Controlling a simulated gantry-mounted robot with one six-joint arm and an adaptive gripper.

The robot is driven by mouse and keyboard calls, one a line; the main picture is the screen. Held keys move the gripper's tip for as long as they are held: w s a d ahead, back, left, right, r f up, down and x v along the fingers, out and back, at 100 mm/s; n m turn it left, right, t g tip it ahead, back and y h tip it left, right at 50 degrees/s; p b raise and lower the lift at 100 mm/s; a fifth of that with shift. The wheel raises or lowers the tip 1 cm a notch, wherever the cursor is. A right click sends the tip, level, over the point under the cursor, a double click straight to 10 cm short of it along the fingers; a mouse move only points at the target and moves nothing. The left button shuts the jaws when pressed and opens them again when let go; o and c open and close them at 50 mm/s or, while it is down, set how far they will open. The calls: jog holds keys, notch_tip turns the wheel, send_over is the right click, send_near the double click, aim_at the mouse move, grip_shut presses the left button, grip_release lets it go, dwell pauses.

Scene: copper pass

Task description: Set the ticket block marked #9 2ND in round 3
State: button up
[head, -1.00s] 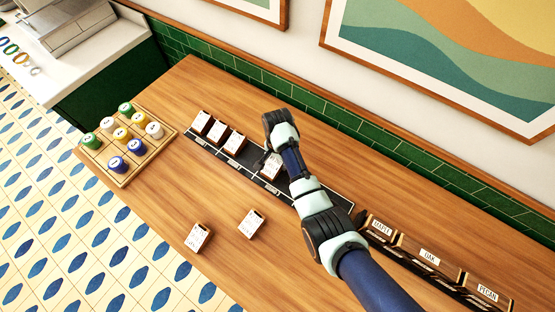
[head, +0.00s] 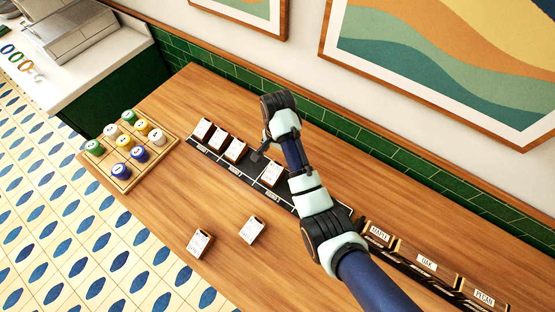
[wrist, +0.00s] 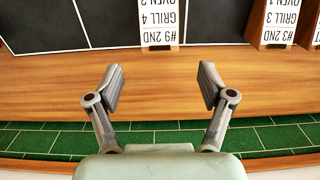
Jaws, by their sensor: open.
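The ticket block marked #9 2ND (wrist: 160,22) shows upside down at the top of the wrist view, on the dark rail (wrist: 105,22). It appears to be the white-faced block (head: 271,174) standing alone in a rail section in the head view. My gripper (wrist: 161,78) is open and empty, its fingers spread apart over bare wood on the wall side of the rail. It is clear of the block. In the head view my gripper (head: 262,150) is partly hidden by my arm. The rail's section labels are too small to read.
A block marked #3 2ND (wrist: 275,22) stands beside it; several blocks fill the rail's left part. Two loose blocks (head: 200,243) (head: 251,229) lie in front. A token board (head: 120,178) is at left, labelled bins (head: 428,262) at right. The green-tiled wall (wrist: 60,140) is close behind.

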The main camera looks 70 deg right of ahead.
notch_tip(320, 180, up, 2)
dwell(0.5)
jog(key=w+a+r+n+t+h, duration=0.1)
jog(key=w+a+r+n+t, duration=0.1)
jog(key=w+a+n, duration=0.35)
jog(key=w+a+r+n+t+h, duration=0.1)
jog(key=w+a+r+n+t, duration=0.15)
jog(key=a, duration=0.65)
jog(key=w+a+r+n+t+h, duration=0.1)
jog(key=w+a+r+n+t, duration=0.15)
jog(key=w+a+n, duration=0.35)
jog(key=s+a+r+n+t+y, duration=0.1)
jog(key=s+a+r+n+t, duration=0.1)
jog(key=a+r, duration=0.4)
jog(key=s+a+r+n+t+y, duration=0.2)
jog(key=a+r, duration=0.4)
jog(key=a, duration=0.7)
jog(key=s+n+t, duration=0.1)
jog(key=n, duration=0.1)
jog(key=shift+a+n+t, duration=0.25)
jog(key=shift+n+t, duration=0.15)
jog(key=shift+s, duration=0.1)
